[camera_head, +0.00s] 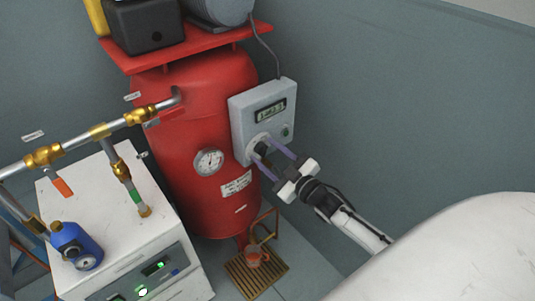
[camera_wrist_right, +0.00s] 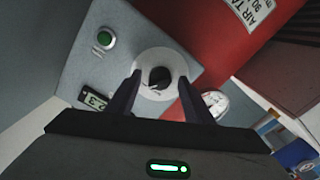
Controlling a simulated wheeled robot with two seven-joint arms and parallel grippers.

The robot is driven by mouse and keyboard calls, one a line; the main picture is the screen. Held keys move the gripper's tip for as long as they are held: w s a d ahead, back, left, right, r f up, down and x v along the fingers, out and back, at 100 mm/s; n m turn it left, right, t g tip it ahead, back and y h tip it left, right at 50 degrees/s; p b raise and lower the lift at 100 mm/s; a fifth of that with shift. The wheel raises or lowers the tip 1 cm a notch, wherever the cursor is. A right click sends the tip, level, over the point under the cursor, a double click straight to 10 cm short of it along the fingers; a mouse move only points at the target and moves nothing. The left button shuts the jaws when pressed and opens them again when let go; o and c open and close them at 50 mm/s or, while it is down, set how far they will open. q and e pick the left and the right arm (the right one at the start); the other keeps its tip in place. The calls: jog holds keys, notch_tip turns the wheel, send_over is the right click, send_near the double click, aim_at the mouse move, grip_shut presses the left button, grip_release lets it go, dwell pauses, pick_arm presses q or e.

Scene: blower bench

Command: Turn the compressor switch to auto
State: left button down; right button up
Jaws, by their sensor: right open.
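The compressor control box (camera_head: 252,105) is a light grey box on the side of the red tank (camera_head: 185,120). It carries a small display (camera_head: 271,110) and a green button (camera_head: 286,131). The compressor switch is a black knob (camera_wrist_right: 158,78) on a round pale plate (camera_wrist_right: 152,62), and its knob also shows in the head view (camera_head: 261,148). My right gripper (camera_head: 270,146) is open, with its two dark fingers on either side of the knob. In the right wrist view I cannot tell whether the fingers (camera_wrist_right: 156,88) touch it. The knob's markings are too small to read. My left gripper is not in view.
A round gauge (camera_head: 209,162) sits on the tank left of the box. Pipes with brass fittings (camera_head: 100,131) run over a white unit (camera_head: 95,205) at the left. A small drain grate (camera_head: 257,275) lies on the floor below. The wall at the right is clear.

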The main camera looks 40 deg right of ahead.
jog(key=s, duration=1)
jog(key=shift+s+d, duration=0.15)
jog(key=shift+d, duration=0.25)
jog(key=shift+f, duration=0.1)
jog(key=s+a+f+m+g, duration=0.4)
jog(key=s+a+f+g, duration=0.5)
jog(key=s+a+f, duration=0.6)
jog(key=s+a, duration=0.2)
jog(key=a, duration=0.2)
jog(key=shift+s+a+f+m+y, duration=0.25)
jog(key=shift+s+m+y, duration=0.15)
